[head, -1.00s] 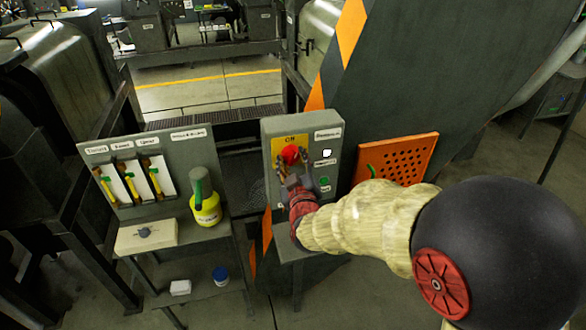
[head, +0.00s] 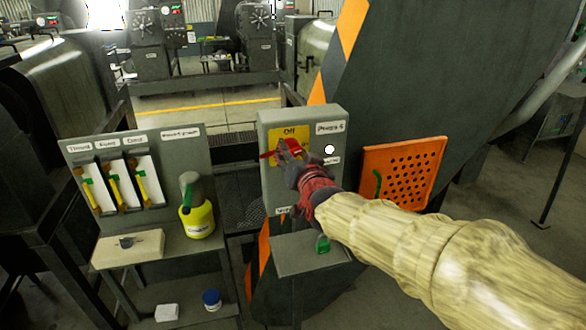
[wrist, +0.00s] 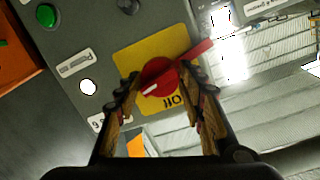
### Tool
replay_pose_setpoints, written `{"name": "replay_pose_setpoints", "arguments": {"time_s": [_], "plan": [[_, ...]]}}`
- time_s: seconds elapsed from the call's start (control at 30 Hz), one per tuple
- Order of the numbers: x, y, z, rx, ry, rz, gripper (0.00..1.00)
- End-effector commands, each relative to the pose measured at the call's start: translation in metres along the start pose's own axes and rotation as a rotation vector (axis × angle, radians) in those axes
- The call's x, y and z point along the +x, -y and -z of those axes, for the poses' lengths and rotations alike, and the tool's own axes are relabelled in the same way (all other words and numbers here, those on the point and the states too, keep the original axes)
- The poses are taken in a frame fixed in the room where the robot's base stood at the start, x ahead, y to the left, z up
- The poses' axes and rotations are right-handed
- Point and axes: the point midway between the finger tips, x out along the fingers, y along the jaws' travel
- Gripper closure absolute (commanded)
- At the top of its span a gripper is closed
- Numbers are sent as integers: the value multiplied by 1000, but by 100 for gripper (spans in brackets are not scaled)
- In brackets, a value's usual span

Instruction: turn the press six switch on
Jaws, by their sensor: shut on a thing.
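The press six switch (wrist: 158,76) is a red rotary knob with a long handle on a yellow plate (wrist: 127,53). In the head view the red switch (head: 267,155) sits on a grey box (head: 273,118) labelled "Press 6". The word "Off" shows at the top of the plate, and the handle lies roughly sideways. My gripper (head: 289,158) reaches the switch from the lower right. In the wrist view my gripper's fingers (wrist: 163,88) are on both sides of the red knob, shut on it. My gripper and arm hide the lower part of the plate and box.
A white indicator (head: 329,150) is beside the switch, and an orange perforated panel (head: 405,165) stands to the right. On the left, a stand holds yellow-handled tools (head: 115,187) and a yellow container (head: 198,217). A dark slanted machine wall rises behind the box.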

Motion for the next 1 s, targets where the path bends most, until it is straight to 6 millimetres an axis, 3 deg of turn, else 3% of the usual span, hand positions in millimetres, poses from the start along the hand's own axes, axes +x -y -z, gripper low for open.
{"name": "replay_pose_setpoints", "arguments": {"time_s": [0.03,0.43,1.0], "plan": [[1,-3,-7,30,4,3,86],[1,-2,-4,204,19,23,86],[0,-1,0,238,21,28,86]]}}
